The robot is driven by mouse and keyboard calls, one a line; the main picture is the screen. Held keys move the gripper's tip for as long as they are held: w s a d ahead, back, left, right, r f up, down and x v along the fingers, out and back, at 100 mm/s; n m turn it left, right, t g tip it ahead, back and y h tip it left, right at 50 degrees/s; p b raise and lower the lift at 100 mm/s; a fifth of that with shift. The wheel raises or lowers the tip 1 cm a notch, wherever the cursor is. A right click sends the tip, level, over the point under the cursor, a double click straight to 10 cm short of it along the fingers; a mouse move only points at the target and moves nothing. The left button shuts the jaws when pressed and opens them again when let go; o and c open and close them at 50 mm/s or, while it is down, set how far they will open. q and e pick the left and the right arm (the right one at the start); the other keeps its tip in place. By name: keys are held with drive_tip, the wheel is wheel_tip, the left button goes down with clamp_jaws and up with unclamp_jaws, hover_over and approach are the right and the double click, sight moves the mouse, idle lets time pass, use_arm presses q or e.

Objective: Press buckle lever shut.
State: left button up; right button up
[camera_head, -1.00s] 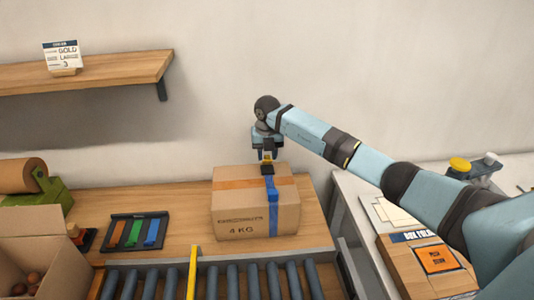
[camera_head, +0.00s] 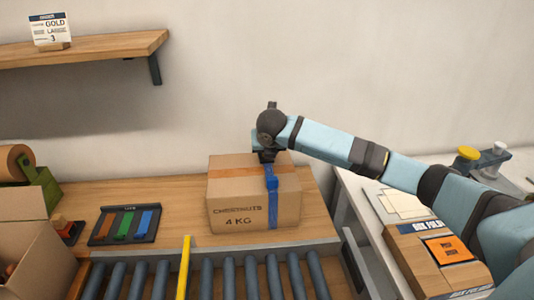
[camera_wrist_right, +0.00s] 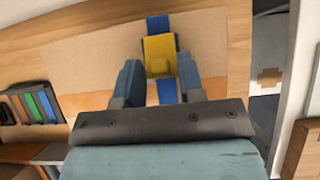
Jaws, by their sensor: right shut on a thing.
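A cardboard box (camera_head: 238,205) marked "4 KG" stands on the wooden bench. A blue strap (camera_head: 272,205) runs over its top and down its front. The yellow buckle lever (camera_wrist_right: 158,48) lies on the strap in the right wrist view. My right gripper (camera_head: 267,157) is on the box top, over the strap, and hides the buckle in the head view. Whether the lever is fully flat cannot be told. My left gripper is not in view.
A roller conveyor (camera_head: 215,278) with a yellow bar (camera_head: 184,268) runs in front of the box. A tray of coloured strips (camera_head: 125,224) lies left of it, beside an open carton (camera_head: 35,255). A side table with a box labelled in orange (camera_head: 447,250) is at right.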

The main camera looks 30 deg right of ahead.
idle(0.4)
drive_tip(key=o, duration=0.7)
drive_tip(key=shift+c, duration=0.2)
drive_tip(key=v, duration=1.3)
drive_tip(key=shift+s+r, duration=0.3)
